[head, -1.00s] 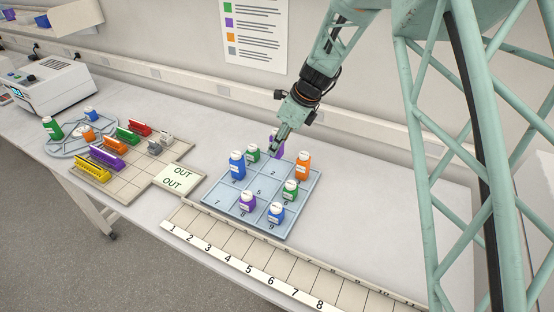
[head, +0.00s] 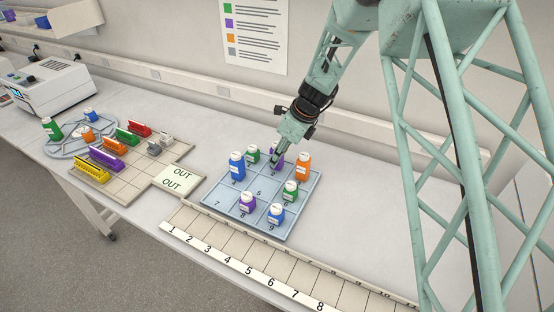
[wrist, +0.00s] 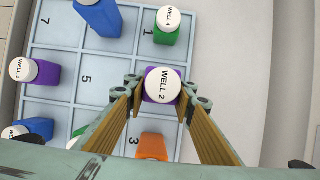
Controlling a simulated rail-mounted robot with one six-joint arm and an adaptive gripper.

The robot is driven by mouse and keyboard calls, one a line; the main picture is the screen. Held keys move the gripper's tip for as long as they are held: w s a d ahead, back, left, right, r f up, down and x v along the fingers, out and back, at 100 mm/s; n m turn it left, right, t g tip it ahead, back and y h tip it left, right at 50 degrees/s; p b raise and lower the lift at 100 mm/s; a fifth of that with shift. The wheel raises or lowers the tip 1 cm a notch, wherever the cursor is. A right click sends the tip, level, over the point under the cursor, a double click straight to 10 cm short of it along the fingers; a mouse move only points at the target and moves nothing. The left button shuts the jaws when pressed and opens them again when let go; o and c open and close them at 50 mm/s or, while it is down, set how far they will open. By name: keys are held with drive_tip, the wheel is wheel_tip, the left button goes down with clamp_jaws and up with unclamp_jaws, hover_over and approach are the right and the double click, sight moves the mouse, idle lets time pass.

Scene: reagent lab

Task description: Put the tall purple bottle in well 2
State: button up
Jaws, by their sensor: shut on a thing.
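The tall purple bottle (head: 277,157) has a white cap marked WELL 2 (wrist: 162,84). My gripper (head: 276,161) is shut on it, with one finger on each side in the wrist view (wrist: 162,90). The bottle is over cell 2 of the pale blue numbered tray (head: 220,204), between the short green bottle (head: 253,155) on cell 1 and the orange bottle (head: 303,168) on cell 3. The printed 2 is covered. I cannot tell whether the bottle's base touches the tray.
A tall blue bottle (head: 237,168) stands on cell 4. A green bottle (head: 290,191), a short purple bottle (head: 247,203) and a blue bottle (head: 276,214) stand on cells 6, 8 and 9. Cells 5 and 7 are bare. A numbered rail (head: 235,256) runs in front.

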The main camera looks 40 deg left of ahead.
drive_tip(key=shift+f, duration=0.35)
drive_tip(key=shift+f, duration=0.15)
drive_tip(key=o, duration=0.8)
drive_tip(key=shift+o, duration=0.2)
drive_tip(key=v, duration=1.2)
drive_tip(key=shift+p, duration=0.45)
